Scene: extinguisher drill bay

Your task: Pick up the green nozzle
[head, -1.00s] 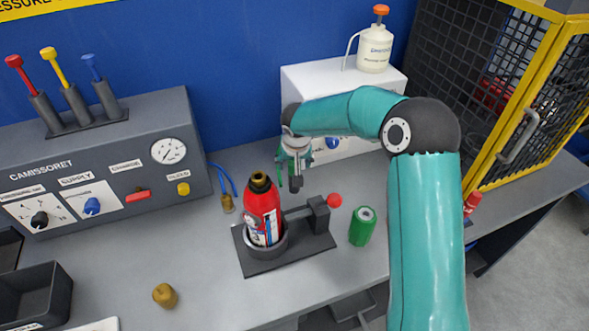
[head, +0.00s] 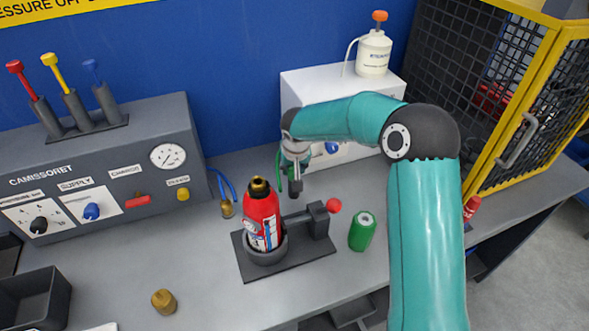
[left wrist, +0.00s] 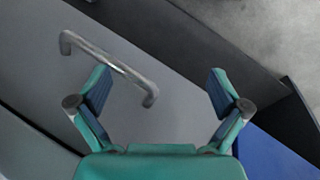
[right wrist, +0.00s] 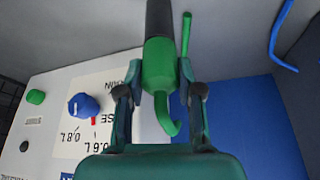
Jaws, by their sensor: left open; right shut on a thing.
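The green nozzle (right wrist: 158,65) has a green body with a curved green hook and a dark tube at one end. In the right wrist view it sits between the fingers of my right gripper (right wrist: 160,92), which is shut on it. In the head view my right gripper (head: 294,170) hangs over the bench in front of the white box, and the nozzle's dark end (head: 296,188) points down below it. The fingers hide part of the nozzle. My left gripper (left wrist: 158,88) is open and empty, near a metal handle on a grey panel.
A red extinguisher (head: 262,217) stands in a dark clamp stand (head: 290,268). A green cylinder (head: 362,232) stands to its right and a brass piece (head: 164,300) at front left. The white box (head: 340,80) and yellow-framed cage (head: 520,110) are behind and right.

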